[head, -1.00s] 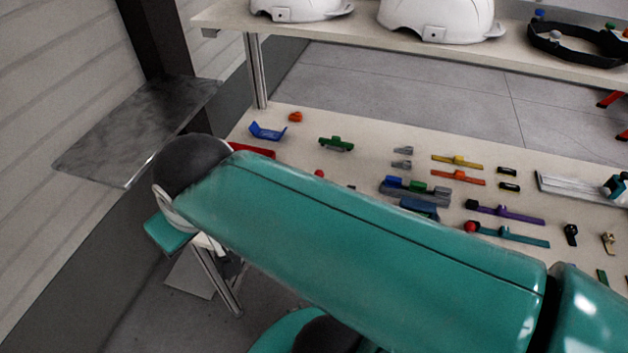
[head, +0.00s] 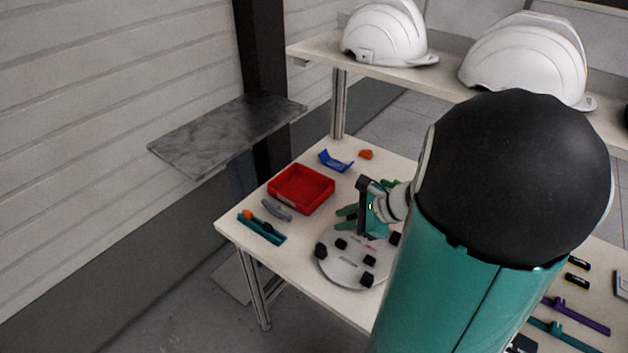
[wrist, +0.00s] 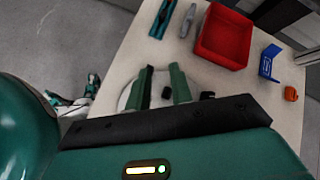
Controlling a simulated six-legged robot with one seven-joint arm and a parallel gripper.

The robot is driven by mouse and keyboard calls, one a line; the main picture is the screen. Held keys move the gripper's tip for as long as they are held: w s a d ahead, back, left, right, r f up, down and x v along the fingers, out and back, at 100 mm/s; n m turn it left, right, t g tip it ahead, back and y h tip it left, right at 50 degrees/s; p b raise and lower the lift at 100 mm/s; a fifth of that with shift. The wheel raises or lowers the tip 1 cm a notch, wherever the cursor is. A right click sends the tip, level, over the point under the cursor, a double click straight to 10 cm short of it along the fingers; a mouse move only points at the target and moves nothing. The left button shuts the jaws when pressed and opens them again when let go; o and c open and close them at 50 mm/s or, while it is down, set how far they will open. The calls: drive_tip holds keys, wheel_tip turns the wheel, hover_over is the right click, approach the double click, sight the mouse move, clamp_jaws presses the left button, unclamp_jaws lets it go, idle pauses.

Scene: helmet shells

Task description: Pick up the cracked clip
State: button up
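I cannot tell which piece is the cracked clip; no crack shows at this size. Small parts on the bench include a blue bracket (head: 336,161), an orange piece (head: 366,154), a grey curved piece (head: 277,209) and a teal bar (head: 262,228) with an orange knob. My gripper (head: 346,218) points down over a round grey disc (head: 345,270) with several black knobs. In the wrist view my gripper (wrist: 159,72) has its two green fingers apart with nothing held between them. A black knob (wrist: 166,93) of the disc shows between the fingers, below them.
A red tray (head: 301,189) stands left of my gripper and looks empty. White helmets (head: 385,35) stand on the raised shelf (head: 310,50) behind. My arm hides the bench's middle. A purple bar (head: 580,315) lies at the right. A grey ledge (head: 225,130) juts from the wall.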

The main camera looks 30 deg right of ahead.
drive_tip(key=s+d+f+m+t+h, duration=0.2)
drive_tip(key=d+f+m, duration=0.1)
drive_tip(key=d+m, duration=0.25)
drive_tip(key=s+d+f+m+t+h, duration=0.1)
drive_tip(key=s+d+f+m+t, duration=0.1)
drive_tip(key=d+m, duration=0.35)
drive_tip(key=shift+n, duration=0.6)
drive_tip(key=x, duration=0.4)
drive_tip(key=d+x, duration=0.1)
drive_tip(key=x, duration=0.4)
drive_tip(key=d+x, duration=0.1)
drive_tip(key=x, duration=0.3)
drive_tip(key=shift+w+a+f, duration=0.1)
drive_tip(key=shift+w+f, duration=0.15)
drive_tip(key=shift+f, duration=0.15)
drive_tip(key=shift+c, duration=0.4)
clamp_jaws()
